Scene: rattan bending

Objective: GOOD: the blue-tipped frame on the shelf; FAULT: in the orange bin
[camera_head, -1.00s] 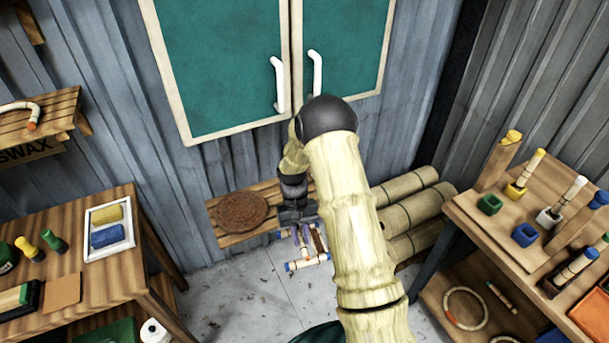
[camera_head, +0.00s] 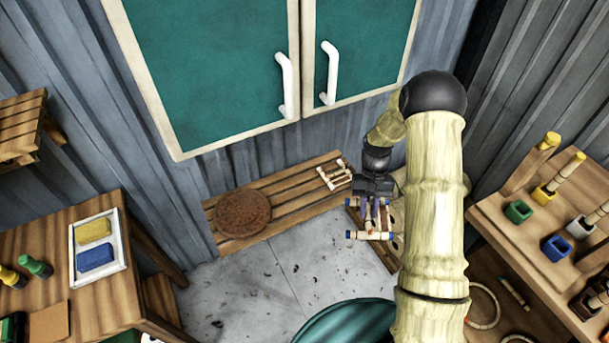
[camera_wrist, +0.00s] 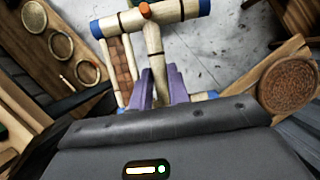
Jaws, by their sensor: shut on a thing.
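My gripper (camera_head: 374,208) is shut on the blue-tipped frame (camera_head: 370,235). The frame is pale cane with dark bands and blue ends, hanging below the gripper. In the wrist view, the purple fingers (camera_wrist: 162,90) close around a middle bar of the frame (camera_wrist: 155,45), and an orange tip shows on its far crossbar. A low slatted wooden shelf (camera_head: 295,200) stands against the wall, left of my gripper. A round brown woven disc (camera_head: 243,213) and a small pale frame (camera_head: 333,174) lie on it. The orange bin cannot be made out now.
A teal cabinet with white handles (camera_head: 329,75) hangs above the shelf. A left table holds a tray (camera_head: 74,262) with yellow and blue blocks. A right bench (camera_head: 500,228) carries coloured cups with upright sticks.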

